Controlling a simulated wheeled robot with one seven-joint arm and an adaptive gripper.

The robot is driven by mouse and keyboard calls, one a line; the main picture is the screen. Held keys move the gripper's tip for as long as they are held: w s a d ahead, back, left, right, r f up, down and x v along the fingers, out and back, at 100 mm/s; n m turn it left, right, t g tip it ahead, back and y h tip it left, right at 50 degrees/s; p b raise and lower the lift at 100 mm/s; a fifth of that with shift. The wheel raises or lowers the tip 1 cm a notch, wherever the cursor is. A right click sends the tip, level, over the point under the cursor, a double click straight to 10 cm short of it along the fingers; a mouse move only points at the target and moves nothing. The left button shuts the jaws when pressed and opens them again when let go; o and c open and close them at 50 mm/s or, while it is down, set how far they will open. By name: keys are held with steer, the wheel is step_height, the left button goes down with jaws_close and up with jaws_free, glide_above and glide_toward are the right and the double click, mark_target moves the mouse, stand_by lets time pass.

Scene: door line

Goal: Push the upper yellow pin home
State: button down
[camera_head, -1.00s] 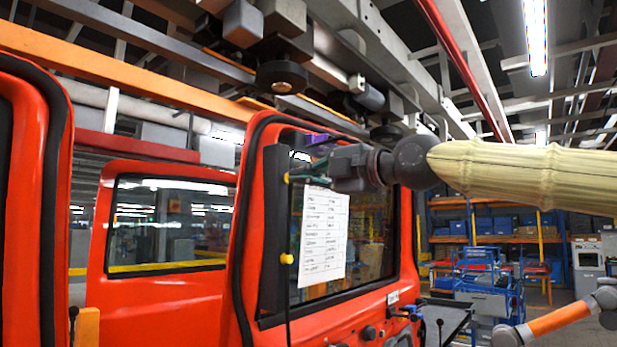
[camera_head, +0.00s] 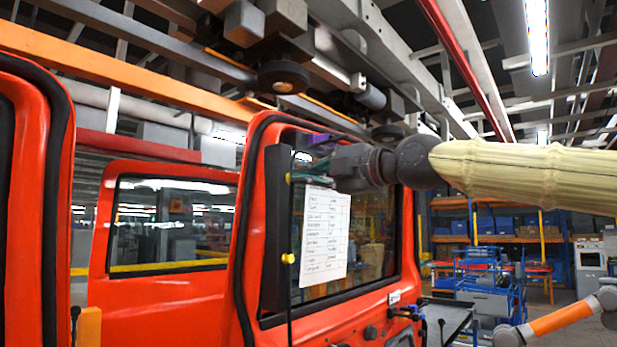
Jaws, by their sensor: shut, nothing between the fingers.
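The upper yellow pin (camera_head: 288,178) sticks out of the dark vertical strip (camera_head: 275,230) on the red door's window frame. A second, lower yellow pin (camera_head: 288,258) sits further down the same strip. My gripper (camera_head: 303,178) is shut and empty, its greenish fingers pointing left at the height of the upper pin. The fingertips are right beside the upper pin in the picture; I cannot tell whether they touch it. A white printed sheet (camera_head: 325,235) hangs on the window below my gripper.
The red door (camera_head: 255,150) with its window stands before me, another red door (camera_head: 150,300) behind it to the left. Beams and a trolley wheel (camera_head: 283,77) hang overhead. Another orange-banded arm (camera_head: 560,319) is at lower right.

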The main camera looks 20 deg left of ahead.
steer(key=shift+x, duration=0.8)
stand_by(0.7)
steer(key=v, duration=0.7)
steer(key=shift+b, duration=0.4)
stand_by(0.4)
steer(key=v, duration=1.2)
stand_by(1.9)
